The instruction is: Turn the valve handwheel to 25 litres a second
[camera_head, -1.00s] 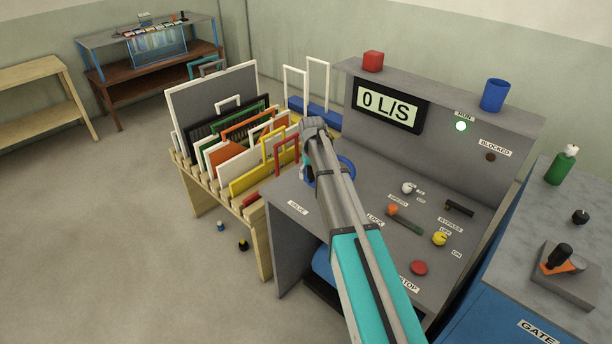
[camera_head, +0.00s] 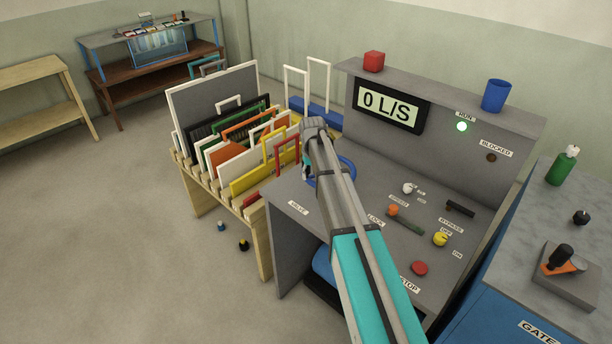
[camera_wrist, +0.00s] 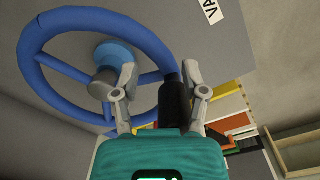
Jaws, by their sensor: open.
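The blue valve handwheel (camera_wrist: 38,85) fills the left of the wrist view, with spokes and a round hub. In the head view only part of its rim (camera_head: 347,170) shows beside my arm. My gripper (camera_wrist: 160,82) is open. A black upright handle (camera_wrist: 173,102) on the wheel's right rim stands between its two fingers, nearer the right one; I cannot tell whether either touches it. The display (camera_head: 390,104) reads 0 L/S. A VALVE label (camera_head: 298,208) lies on the desk near the wheel. My arm hides most of the wheel in the head view.
The grey desk carries a red button (camera_head: 419,268), a yellow knob (camera_head: 440,239) and an orange-ended lever (camera_head: 394,210). A green RUN lamp (camera_head: 462,127) is lit. A wooden rack (camera_head: 250,208) of coloured frames stands close on the left.

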